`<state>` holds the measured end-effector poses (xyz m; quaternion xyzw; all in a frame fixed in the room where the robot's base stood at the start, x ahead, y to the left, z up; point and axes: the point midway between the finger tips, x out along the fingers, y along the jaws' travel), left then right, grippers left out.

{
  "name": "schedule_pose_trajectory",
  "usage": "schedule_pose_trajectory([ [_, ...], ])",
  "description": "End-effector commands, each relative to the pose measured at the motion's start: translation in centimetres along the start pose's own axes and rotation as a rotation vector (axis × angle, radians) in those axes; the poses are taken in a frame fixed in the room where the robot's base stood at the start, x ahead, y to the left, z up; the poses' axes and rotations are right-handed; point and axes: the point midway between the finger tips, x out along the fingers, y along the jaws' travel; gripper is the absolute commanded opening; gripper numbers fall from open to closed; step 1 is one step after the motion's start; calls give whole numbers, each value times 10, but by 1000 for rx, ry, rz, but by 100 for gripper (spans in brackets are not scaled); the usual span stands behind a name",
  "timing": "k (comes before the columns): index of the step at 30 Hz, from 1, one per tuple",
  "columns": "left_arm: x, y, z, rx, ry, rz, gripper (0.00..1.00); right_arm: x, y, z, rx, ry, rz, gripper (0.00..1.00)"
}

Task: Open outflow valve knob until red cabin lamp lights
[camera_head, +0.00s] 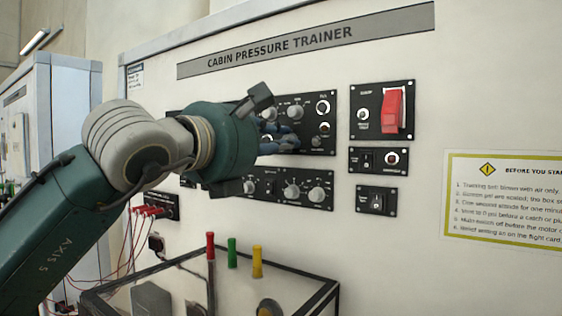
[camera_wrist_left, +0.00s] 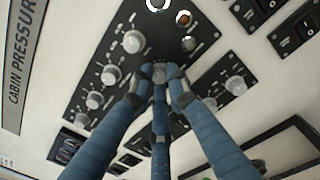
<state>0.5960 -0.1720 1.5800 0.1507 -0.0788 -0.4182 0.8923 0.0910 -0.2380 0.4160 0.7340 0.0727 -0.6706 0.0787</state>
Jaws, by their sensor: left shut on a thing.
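My left gripper (camera_head: 285,138) reaches from the left to the upper black control panel (camera_head: 331,152). In the left wrist view its three blue fingers (camera_wrist_left: 160,76) are closed around a small grey knob (camera_wrist_left: 160,68) on that panel. The knob's label is not readable, and the gripper hides it in the head view. A round brownish-orange lamp (camera_head: 324,127) sits on the panel's right side; it also shows in the left wrist view (camera_wrist_left: 183,17). It looks dim, and I cannot tell which lamp is the cabin one. My right gripper is not in view.
A panel with a red switch guard (camera_head: 392,108) and two small switch panels (camera_head: 376,200) are to the right. A lower knob panel (camera_head: 290,189) is beneath my gripper. A dark-framed clear box (camera_head: 315,300) with red, green and yellow handles stands below.

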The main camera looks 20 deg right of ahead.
Motion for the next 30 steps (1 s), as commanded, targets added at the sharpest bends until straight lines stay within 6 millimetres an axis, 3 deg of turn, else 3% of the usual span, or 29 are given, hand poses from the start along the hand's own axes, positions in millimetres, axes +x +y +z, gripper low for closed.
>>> schedule_pose_trajectory([
  [1, -1, -2, -4, 45, -1, 1, 0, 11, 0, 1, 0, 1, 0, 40],
  [9, 0, -1, -3, 281, -7, 0, 0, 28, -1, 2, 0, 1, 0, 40],
  [18, 0, -1, -2, 463, -13, -4, 0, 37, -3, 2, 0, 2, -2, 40],
  [30, 0, -1, -1, 546, -16, -5, 0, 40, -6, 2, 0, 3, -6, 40],
])
